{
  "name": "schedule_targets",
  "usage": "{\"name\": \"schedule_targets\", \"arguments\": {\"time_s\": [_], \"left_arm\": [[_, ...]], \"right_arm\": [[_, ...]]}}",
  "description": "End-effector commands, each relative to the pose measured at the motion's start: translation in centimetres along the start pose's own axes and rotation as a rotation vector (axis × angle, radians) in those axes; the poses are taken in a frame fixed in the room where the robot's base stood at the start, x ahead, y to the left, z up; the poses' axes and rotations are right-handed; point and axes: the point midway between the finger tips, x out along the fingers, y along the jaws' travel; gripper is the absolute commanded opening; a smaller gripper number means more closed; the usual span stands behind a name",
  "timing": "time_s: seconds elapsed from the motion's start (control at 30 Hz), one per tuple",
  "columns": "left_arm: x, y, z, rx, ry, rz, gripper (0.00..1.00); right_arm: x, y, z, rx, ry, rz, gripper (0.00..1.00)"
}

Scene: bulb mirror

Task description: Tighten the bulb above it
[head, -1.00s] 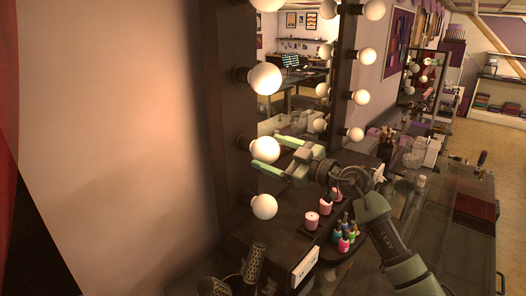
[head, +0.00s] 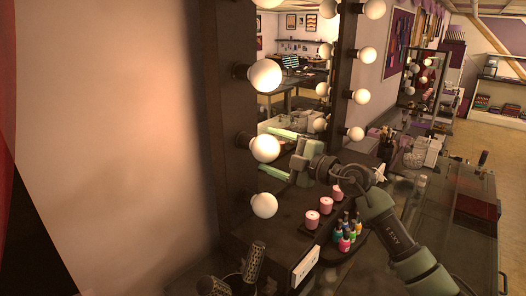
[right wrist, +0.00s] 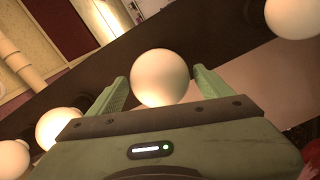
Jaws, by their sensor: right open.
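Round white bulbs run up the dark mirror frame (head: 228,100). In the head view my right gripper (head: 270,152) is at the middle bulb (head: 264,148) of the near column, one green finger above and one below on its right side. In the right wrist view this bulb (right wrist: 160,78) sits between the two open fingers, with a small gap showing on each side. Another bulb is above it (head: 265,75) and one below it (head: 264,205). I cannot tell whether any bulb is loose. My left gripper is not in view.
Pink candles (head: 312,219) and coloured bottles (head: 345,238) stand on the counter below my right arm. A bare wall (head: 110,130) fills the left.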

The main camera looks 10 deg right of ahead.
Motion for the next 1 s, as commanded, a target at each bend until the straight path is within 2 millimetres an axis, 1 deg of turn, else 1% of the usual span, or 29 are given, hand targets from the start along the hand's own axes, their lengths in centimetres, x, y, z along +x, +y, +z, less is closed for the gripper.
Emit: {"name": "schedule_targets", "arguments": {"time_s": [0.07,0.3,0.4,0.63,1.0], "left_arm": [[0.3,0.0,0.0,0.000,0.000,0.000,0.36],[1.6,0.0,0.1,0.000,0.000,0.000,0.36],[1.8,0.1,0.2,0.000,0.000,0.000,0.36],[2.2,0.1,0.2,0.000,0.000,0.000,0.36],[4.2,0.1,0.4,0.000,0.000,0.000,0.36]], "right_arm": [[0.0,0.0,0.0,-0.046,0.000,0.001,0.80],[0.0,-0.1,0.1,-0.296,0.000,0.001,0.80],[0.0,0.0,0.0,-0.360,0.000,0.001,0.80],[0.0,-0.1,0.0,-0.432,0.000,0.001,0.80],[0.0,-0.1,0.0,-0.707,0.001,0.001,0.80]]}}
